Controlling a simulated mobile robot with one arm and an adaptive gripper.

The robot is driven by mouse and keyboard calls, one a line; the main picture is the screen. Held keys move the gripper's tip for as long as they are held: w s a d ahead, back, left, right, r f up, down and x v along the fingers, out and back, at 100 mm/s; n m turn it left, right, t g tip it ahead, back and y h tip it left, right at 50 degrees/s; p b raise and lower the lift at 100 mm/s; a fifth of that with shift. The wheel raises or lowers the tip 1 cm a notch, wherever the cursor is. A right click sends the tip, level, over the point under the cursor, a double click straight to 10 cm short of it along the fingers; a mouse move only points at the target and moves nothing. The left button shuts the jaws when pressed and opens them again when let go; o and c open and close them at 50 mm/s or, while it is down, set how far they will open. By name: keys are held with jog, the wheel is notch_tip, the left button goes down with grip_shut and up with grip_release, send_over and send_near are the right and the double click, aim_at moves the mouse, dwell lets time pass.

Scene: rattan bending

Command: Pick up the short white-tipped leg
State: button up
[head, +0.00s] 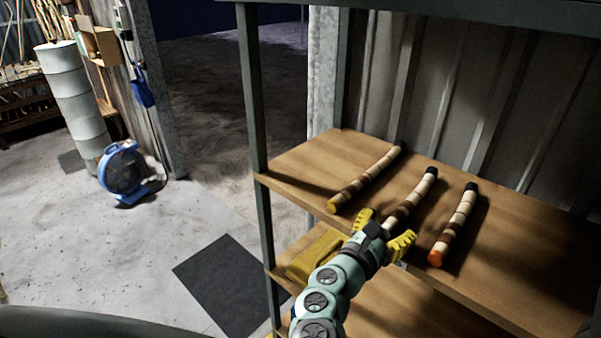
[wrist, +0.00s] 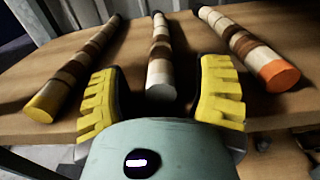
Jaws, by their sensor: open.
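Three short banded legs lie on the wooden shelf, roughly parallel, with dark far ends. The white-tipped leg (head: 411,200) is the middle one. In the wrist view its pale near end (wrist: 161,90) lies between and just beyond my open fingers, with no finger seen touching it. My gripper (head: 386,231) has yellow pads and is open at the shelf's front edge; it also shows in the wrist view (wrist: 161,92). The yellow-tipped leg (head: 362,180) lies to the left, and the orange-tipped leg (head: 455,222) to the right. In the head view my gripper hides the white tip.
The wooden shelf (head: 510,255) has a dark metal post (head: 256,110) at its left and a corrugated wall (head: 480,90) behind. A yellow object (head: 316,255) sits on the lower shelf. A blue fan (head: 122,172) stands on the floor, far left.

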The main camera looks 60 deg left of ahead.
jog(key=shift+r+p+x, duration=0.2)
jog(key=shift+p+x, duration=0.25)
jog(key=shift+x, duration=0.55)
jog(key=shift+w+f, duration=0.2)
jog(key=shift+w, duration=0.1)
grip_shut()
